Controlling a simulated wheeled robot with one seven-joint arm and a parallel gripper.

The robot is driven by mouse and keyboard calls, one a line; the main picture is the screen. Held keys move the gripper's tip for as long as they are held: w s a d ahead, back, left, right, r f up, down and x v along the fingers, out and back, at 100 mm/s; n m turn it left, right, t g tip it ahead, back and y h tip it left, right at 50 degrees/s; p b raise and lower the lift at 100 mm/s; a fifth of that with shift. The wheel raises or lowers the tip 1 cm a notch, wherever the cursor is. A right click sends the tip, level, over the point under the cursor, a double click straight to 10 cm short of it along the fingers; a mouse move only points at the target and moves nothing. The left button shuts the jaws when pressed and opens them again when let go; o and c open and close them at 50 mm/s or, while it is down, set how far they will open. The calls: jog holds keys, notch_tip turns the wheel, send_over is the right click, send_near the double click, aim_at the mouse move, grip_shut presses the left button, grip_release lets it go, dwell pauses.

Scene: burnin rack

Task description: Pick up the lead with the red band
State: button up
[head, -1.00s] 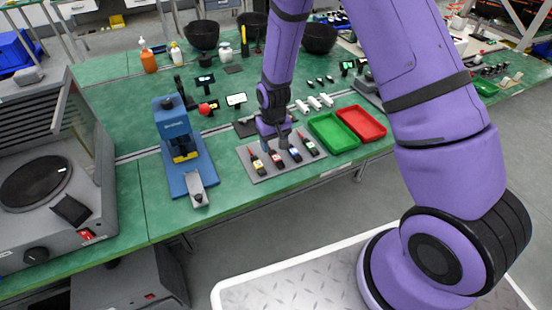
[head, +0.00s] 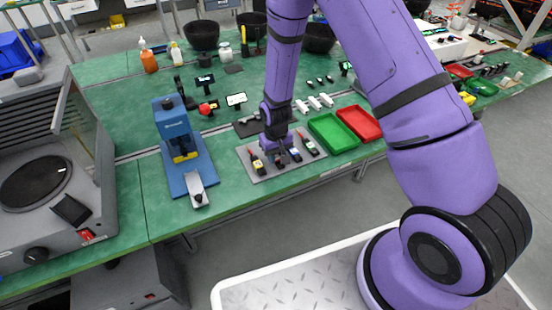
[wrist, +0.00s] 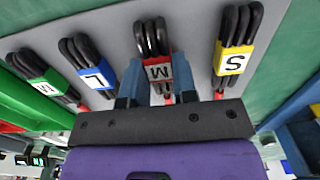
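The lead with the red band (wrist: 158,70) lies on the grey mat (wrist: 115,22) in the wrist view. Its band is marked M and its black loops point up the picture. The fingers of my gripper (wrist: 158,84) stand close on either side of the red band. I see no clear gap, but cannot tell whether they press on it. In the head view my gripper (head: 279,157) is low over the mat and mostly hides this lead.
On the mat, the yellow-banded lead (wrist: 234,58) is right of my gripper in the wrist view; the blue-banded (wrist: 96,76) and green-banded (wrist: 42,84) leads are left. A green tray (head: 333,132), a red tray (head: 359,123) and a blue press (head: 178,139) flank the mat.

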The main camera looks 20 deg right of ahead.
jog(key=shift+c, duration=1.4)
